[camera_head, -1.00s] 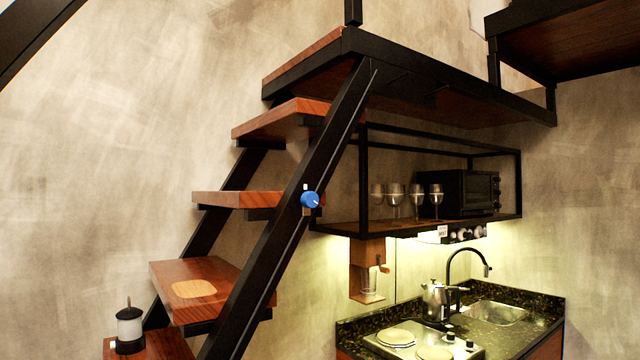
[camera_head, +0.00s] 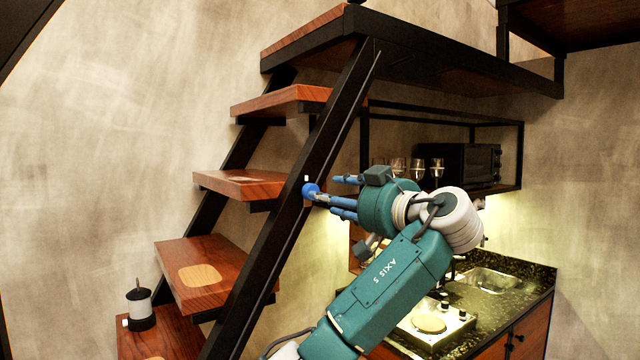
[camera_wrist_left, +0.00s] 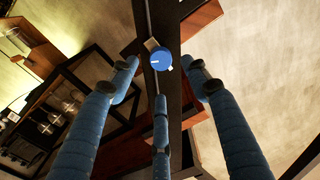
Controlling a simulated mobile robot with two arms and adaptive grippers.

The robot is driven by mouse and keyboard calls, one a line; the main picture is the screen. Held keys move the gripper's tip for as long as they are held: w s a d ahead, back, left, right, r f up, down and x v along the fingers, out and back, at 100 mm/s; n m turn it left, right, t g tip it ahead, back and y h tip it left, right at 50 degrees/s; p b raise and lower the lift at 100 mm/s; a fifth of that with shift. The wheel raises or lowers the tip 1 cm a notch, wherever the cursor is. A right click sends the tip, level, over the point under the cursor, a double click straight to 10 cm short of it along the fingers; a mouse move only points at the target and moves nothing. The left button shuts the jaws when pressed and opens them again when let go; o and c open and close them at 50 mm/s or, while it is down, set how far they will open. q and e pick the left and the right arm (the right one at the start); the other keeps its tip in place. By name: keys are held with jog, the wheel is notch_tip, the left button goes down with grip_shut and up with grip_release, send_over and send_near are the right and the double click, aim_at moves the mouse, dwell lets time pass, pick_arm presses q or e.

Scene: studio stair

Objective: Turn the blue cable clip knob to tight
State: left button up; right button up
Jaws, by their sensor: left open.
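The blue knob (camera_head: 309,190) sits on the black sloping stair beam (camera_head: 268,240), with a small white mark (camera_head: 306,178) just above it. It also shows in the left wrist view (camera_wrist_left: 159,60), where its white pointer line faces left and the white mark (camera_wrist_left: 170,69) lies at its lower right. My left gripper (camera_head: 336,197) is open, with its blue fingers spread just right of the knob. In the left wrist view its fingertips (camera_wrist_left: 160,80) surround the knob on three sides. I cannot tell whether any finger touches it. My right gripper is not in view.
Wooden treads (camera_head: 240,183) run behind the beam. A dark shelf frame (camera_head: 440,112) with glasses (camera_head: 437,168) and an oven (camera_head: 470,165) stands right of it, behind my arm. A lantern-like jar (camera_head: 139,306) stands on a low tread. The wall left of the stair is clear.

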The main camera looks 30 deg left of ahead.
pick_arm(q)
jog(key=p+x, duration=0.2)
jog(key=x, duration=0.3)
jog(key=shift+a, duration=0.25)
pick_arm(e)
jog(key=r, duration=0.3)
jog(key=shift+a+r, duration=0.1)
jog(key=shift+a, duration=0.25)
pick_arm(q)
jog(key=c, duration=1.1)
